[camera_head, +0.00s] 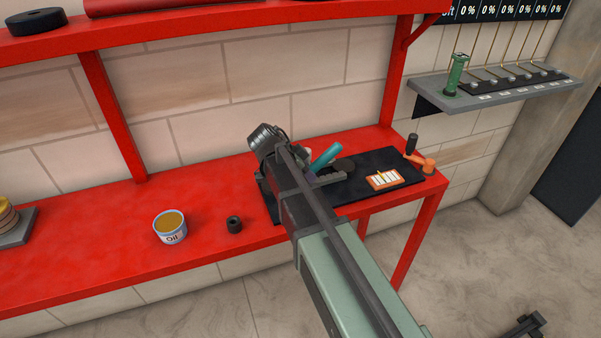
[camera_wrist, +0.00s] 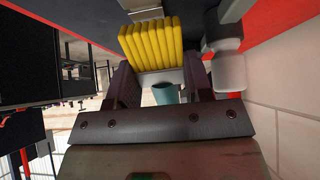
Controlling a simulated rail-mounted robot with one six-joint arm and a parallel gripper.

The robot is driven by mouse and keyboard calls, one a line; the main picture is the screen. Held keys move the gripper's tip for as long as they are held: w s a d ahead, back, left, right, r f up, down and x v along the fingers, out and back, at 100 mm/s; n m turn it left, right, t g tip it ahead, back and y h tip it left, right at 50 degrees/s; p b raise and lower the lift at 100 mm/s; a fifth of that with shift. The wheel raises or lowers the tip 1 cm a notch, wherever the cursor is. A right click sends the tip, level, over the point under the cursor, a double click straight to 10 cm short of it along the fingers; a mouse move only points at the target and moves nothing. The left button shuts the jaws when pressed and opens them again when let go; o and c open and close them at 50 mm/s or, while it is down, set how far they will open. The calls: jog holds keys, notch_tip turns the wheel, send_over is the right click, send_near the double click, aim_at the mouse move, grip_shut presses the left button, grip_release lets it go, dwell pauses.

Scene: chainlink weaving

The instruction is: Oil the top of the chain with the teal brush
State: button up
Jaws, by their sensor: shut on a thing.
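The teal brush (camera_head: 326,155) shows as a teal handle slanting up beside the end of my arm. In the wrist view its yellow bristles (camera_wrist: 150,45) and pale metal collar lie ahead of the fingers, with the round teal handle end (camera_wrist: 164,93) towards the camera. My gripper (camera_wrist: 160,80) is shut on the brush, one finger on each side. In the head view my gripper (camera_head: 327,178) is over the black mat, partly hidden by my arm. I cannot make out a chain in either view.
An oil can (camera_head: 171,229) and a small black cylinder (camera_head: 234,224) stand on the red bench (camera_head: 110,255). A black mat (camera_head: 350,196) bears an orange-and-white item (camera_head: 384,180). An orange tool (camera_head: 426,164) is at the right end. A grey wall shelf (camera_head: 500,85) holds a green cylinder (camera_head: 456,75).

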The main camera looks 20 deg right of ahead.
aim_at(312, 165)
jog(key=shift+d+f, duration=0.1)
jog(key=shift+d, duration=2.4)
jog(key=shift+w+d, duration=0.1)
jog(key=shift+d, duration=3.6)
